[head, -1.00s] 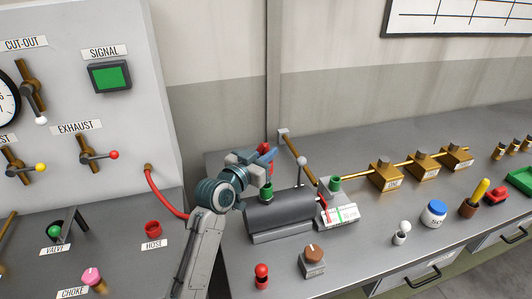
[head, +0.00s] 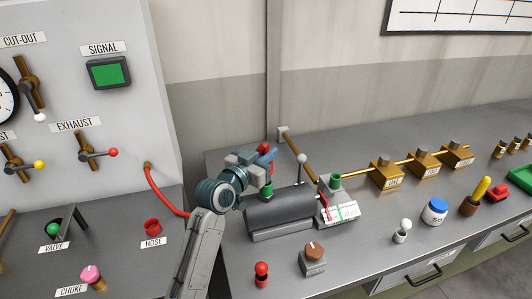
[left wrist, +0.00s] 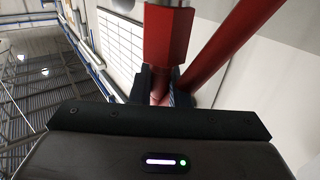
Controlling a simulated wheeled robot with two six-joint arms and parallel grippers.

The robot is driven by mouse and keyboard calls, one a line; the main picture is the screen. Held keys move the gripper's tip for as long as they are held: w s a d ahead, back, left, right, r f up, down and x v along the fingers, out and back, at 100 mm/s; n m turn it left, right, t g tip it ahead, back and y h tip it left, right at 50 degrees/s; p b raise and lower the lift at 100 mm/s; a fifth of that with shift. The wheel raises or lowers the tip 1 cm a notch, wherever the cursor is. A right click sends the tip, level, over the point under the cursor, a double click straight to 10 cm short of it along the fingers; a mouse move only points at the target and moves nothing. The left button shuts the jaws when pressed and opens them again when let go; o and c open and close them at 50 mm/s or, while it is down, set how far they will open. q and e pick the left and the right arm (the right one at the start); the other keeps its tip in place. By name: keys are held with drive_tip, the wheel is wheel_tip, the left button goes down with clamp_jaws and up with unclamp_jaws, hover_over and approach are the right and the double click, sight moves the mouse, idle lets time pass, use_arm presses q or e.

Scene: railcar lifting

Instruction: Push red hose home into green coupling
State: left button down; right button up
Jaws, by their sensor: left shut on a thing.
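The red hose (head: 165,198) leaves the panel's lower right corner and curves down behind my left arm. My left gripper (head: 266,156) is shut on its red end piece, part of which shows above the fingers. The left wrist view shows a red fitting (left wrist: 167,42) between the dark fingers (left wrist: 160,88), with a red tube slanting off to the right. A green coupling (head: 266,190) stands at the left end of the dark grey cylinder, just below the gripper. The fingers hide the contact area, so I cannot tell whether the hose touches the coupling.
The dark grey cylinder (head: 283,208) has a ball-topped lever behind it. A second green-topped port (head: 336,181) stands on its right-hand block. Brass blocks (head: 386,174) line the back. A red-capped peg (head: 261,270) and brown knob (head: 313,252) stand in front.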

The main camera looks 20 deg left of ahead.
use_arm(q)
drive_tip(key=shift+f+b, duration=0.55)
drive_tip(key=shift+f, duration=0.2)
drive_tip(key=shift+f+b, duration=0.55)
drive_tip(key=shift+f, duration=0.2)
drive_tip(key=c, duration=1.3)
unclamp_jaws()
drive_tip(key=shift+r, duration=0.1)
drive_tip(key=shift+s, duration=0.25)
drive_tip(key=b+v, duration=0.3)
drive_tip(key=v, duration=0.7)
drive_tip(key=shift+a, duration=0.15)
drive_tip(key=shift+s, duration=0.15)
